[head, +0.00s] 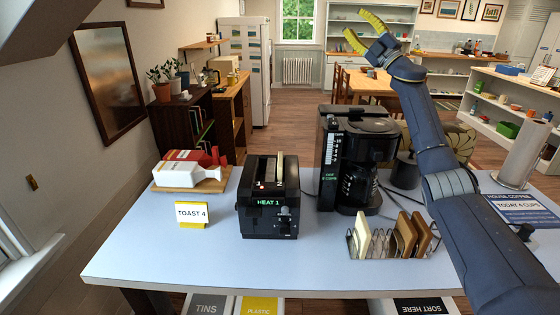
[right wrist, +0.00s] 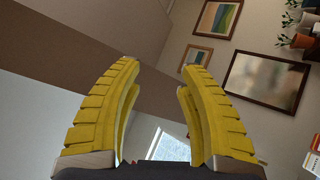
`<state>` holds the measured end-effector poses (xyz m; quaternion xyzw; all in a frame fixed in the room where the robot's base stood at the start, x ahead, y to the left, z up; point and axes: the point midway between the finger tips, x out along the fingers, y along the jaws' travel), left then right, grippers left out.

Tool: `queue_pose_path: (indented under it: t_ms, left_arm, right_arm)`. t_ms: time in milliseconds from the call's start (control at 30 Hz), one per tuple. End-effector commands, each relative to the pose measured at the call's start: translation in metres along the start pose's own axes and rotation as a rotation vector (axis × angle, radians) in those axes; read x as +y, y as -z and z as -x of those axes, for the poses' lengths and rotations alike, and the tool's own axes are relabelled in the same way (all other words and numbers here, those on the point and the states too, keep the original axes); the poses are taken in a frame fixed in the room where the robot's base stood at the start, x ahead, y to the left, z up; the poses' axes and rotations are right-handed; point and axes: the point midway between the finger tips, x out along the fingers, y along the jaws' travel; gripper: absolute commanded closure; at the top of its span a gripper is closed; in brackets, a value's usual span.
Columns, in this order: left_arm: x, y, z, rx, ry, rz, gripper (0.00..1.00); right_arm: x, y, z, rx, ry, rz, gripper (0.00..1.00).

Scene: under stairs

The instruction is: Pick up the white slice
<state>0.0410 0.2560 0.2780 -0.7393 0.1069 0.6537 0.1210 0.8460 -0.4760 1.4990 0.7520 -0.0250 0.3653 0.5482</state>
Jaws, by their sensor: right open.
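A toast rack (head: 392,257) stands at the front right of the table. A white slice (head: 362,234) stands upright at its left end, with paler slices beside it and brown slices (head: 405,234) to the right. A pale slice (head: 279,168) also sticks up from the black toaster (head: 268,213). My right gripper (head: 355,22) is raised high above and behind the table, far from the rack, with its yellow fingers apart. In the right wrist view the fingers (right wrist: 158,72) are open with nothing between them. My left gripper is not in view.
A coffee maker (head: 357,155) stands behind the rack. White and red bread bags (head: 190,174) lie on a board at the left, behind a "TOAST 4" card (head: 191,214). The table's front left is clear.

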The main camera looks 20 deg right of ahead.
Motion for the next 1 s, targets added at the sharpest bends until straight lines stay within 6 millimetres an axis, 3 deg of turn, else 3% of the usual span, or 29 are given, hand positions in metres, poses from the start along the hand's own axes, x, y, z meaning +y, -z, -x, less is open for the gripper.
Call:
queue_pose_path:
  t_ms: [33,100,233,400,500,600,733,867,1000]
  left_arm:
    - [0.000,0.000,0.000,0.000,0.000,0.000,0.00]
    - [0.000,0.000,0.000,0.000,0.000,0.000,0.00]
    - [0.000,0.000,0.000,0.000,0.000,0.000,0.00]
    - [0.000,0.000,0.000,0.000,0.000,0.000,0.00]
    - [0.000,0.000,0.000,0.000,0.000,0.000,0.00]
    - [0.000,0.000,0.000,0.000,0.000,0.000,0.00]
    - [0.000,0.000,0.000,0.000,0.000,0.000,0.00]
    - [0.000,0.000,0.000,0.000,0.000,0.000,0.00]
    - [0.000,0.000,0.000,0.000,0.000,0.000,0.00]
  right_arm:
    - [-0.021,0.037,-0.024,0.089,0.069,0.022,0.61]
    - [-0.052,0.085,-0.046,0.206,0.172,0.053,0.61]
    - [-0.111,0.165,-0.067,0.410,0.372,0.115,0.61]
    - [-0.182,0.247,-0.062,0.642,0.657,0.203,0.61]
    - [-0.218,0.279,-0.046,0.753,0.837,0.259,0.61]
    - [-0.246,0.298,-0.025,0.838,1.026,0.316,0.61]
    - [-0.270,0.305,0.009,0.907,1.285,0.386,0.61]
    - [-0.276,0.297,0.042,0.919,1.545,0.449,0.61]
    - [-0.266,0.279,0.070,0.871,1.789,0.497,0.61]
